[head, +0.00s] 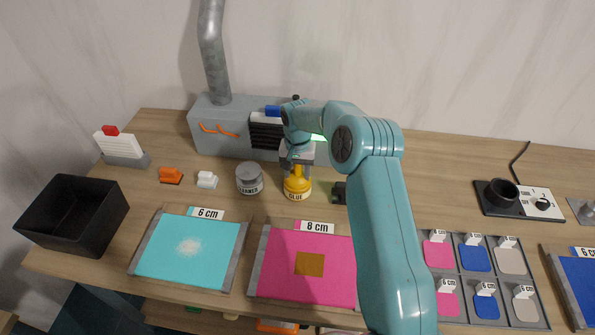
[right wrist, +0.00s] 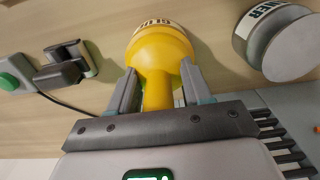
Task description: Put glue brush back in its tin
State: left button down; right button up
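The yellow glue tin (head: 297,188) stands upright on the workbench, right of the grey cleaner jar. In the right wrist view the tin (right wrist: 160,42) shows a yellow cone that narrows to a stem (right wrist: 157,95), which seems to be the glue brush's handle. My right gripper (head: 297,160) is directly over the tin. In the right wrist view its fingers (right wrist: 158,72) stand on either side of the stem, with small gaps beside it, so it looks open. The bristles are not visible. My left gripper is not in view.
The cleaner jar (head: 249,179) is close beside the tin. A small dark clamp-like object (head: 339,192) is on its other side. A grey fume box (head: 215,125) stands behind. Pink (head: 280,280) and cyan (head: 165,265) sheets lie in front. A black bin (head: 70,215) is at left.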

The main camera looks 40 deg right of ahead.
jog(key=shift+r, duration=0.1)
notch_tip(320, 180, up, 12)
jog(key=shift+f+b, duration=0.15)
jog(key=shift+b, duration=0.8)
jog(key=shift+r, duration=0.25)
jog(key=shift+s+f, duration=0.1)
jog(key=shift+s, duration=0.05)
